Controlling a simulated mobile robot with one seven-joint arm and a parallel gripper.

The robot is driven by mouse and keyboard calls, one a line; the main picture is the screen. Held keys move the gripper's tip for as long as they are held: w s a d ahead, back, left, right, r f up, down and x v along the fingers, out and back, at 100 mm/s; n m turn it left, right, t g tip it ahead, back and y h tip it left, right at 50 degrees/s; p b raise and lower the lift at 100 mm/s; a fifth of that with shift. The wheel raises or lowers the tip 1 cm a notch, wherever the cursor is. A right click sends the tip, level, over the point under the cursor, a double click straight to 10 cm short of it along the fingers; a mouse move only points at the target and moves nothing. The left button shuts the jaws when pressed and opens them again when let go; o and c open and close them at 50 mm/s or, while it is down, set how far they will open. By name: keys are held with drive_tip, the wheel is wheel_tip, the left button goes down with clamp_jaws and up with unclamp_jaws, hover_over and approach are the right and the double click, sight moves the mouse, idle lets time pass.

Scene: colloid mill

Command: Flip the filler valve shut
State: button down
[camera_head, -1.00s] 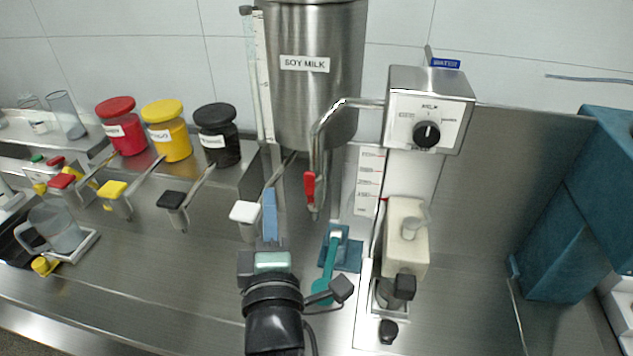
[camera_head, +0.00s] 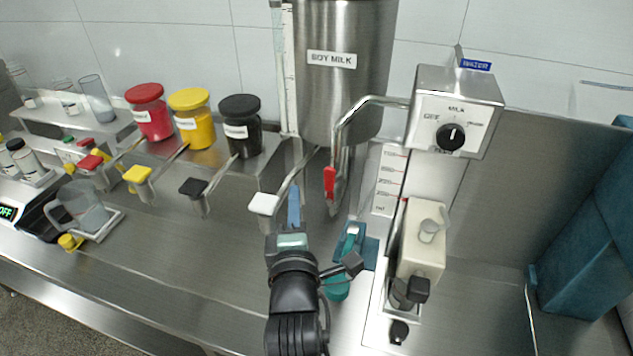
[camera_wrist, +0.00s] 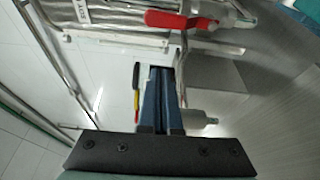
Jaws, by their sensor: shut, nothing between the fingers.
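The filler valve shows as a red lever (camera_head: 330,182) at the lower end of a bent steel pipe, in front of the soy milk tank. In the head view the lever hangs down. In the wrist view the red lever (camera_wrist: 180,20) lies across the top, beyond the fingertips and apart from them. My gripper (camera_head: 294,192) is just left of the lever in the head view. Its blue fingers (camera_wrist: 161,72) are shut together with nothing between them.
The soy milk tank (camera_head: 345,100) stands behind. A white-handled lever (camera_head: 263,205) is close left of my gripper. A control box (camera_head: 455,110) with a black knob and a cream unit (camera_head: 422,240) stand to the right. Coloured jars (camera_head: 190,118) are at the left.

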sight(330, 179)
drive_tip(key=shift+w+d+r+p, duration=0.1)
drive_tip(key=shift+w+d+p, duration=0.5)
drive_tip(key=shift+w+d, duration=1.3)
